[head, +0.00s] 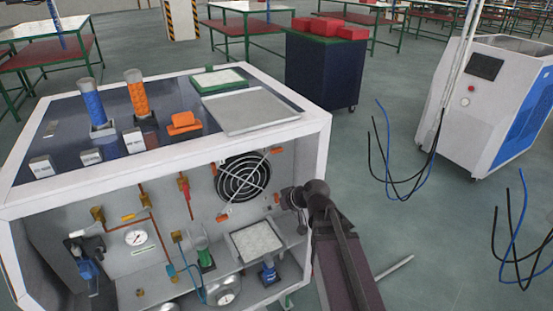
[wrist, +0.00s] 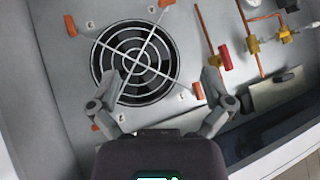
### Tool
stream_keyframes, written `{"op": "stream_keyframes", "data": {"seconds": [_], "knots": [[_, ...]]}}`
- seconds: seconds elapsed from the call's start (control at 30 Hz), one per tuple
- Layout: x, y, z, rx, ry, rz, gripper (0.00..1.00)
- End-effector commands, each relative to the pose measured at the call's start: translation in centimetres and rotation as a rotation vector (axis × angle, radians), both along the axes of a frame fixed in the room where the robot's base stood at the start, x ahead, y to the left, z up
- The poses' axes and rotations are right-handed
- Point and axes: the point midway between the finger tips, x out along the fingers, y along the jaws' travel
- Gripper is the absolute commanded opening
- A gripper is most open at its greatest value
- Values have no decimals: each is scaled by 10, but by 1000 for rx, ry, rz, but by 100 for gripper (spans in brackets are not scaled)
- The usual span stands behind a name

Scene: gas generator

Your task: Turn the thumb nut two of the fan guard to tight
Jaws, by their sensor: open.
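The fan guard (head: 242,177) is a round wire grille over a dark fan on the generator's inner back panel. It also shows in the wrist view (wrist: 135,62). Orange thumb nuts sit around its rim, among them ones at the upper left (wrist: 71,26), the right (wrist: 199,90) and the lower left (wrist: 94,127) in the wrist view. The right finger appears close to the right nut; contact cannot be told. In the head view my gripper (head: 287,197) is right of the guard.
A red valve handle (wrist: 224,57) and copper pipes stand beside the guard. The white cabinet frame (head: 322,150) borders the opening on the right.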

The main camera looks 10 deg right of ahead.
Motion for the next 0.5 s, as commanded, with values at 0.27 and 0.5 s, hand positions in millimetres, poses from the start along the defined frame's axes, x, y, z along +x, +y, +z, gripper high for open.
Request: {"op": "stream_keyframes", "data": {"seconds": [0.27, 0.5], "knots": [[64, -15, 19, 135, -413, -47, 100], [102, -55, 38, 160, -685, -198, 100]]}}
